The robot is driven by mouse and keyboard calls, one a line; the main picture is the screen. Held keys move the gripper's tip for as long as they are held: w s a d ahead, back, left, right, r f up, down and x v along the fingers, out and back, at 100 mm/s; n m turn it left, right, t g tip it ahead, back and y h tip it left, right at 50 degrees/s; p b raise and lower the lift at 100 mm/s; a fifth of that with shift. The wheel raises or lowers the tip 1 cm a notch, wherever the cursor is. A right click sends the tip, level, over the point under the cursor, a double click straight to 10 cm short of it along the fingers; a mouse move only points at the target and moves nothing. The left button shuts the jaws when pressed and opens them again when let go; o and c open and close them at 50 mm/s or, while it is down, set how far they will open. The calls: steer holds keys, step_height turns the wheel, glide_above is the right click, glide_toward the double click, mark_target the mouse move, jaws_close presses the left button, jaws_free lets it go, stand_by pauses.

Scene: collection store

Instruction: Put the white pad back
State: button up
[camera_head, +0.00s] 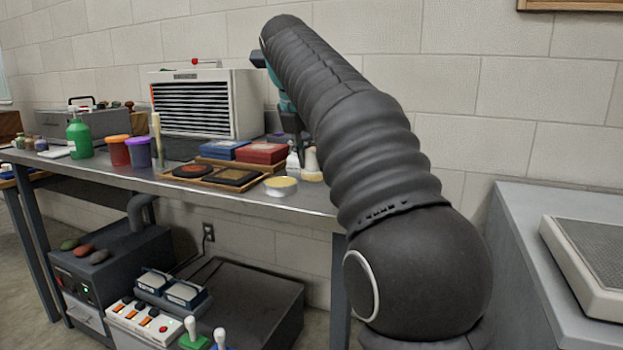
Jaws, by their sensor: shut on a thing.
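My gripper (294,143) hangs point down over the back right of the grey worktable (112,170), partly hidden behind my arm. It is shut on a small white thing (293,162) low at the tabletop, probably the white pad; its shape is mostly hidden. A cream, cone-shaped piece (312,163) stands just right of it; I cannot tell whether they touch. A wooden tray (215,184) with dark round and square pads lies to the left. A flat white piece (55,153) lies at the table's far left.
Red boxes (262,152) and blue boxes (229,149) lie behind the tray. A shallow bowl (281,187) with yellow contents stands at the front edge. Orange-lidded and purple tubs (138,152), a green bottle (79,138) and a white louvred cabinet (205,102) stand farther left.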

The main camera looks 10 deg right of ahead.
mark_target(310, 171)
steer(key=shift+w+f, duration=0.15)
steer(key=shift+w, duration=0.05)
steer(key=shift+a+f+b, duration=0.1)
steer(key=shift+f+b, duration=0.85)
steer(key=shift+f, duration=1.05)
steer(key=shift+f, duration=0.15)
steer(key=o, duration=1)
steer(key=p+v, duration=0.2)
steer(key=v, duration=1)
steer(key=shift+w, duration=0.1)
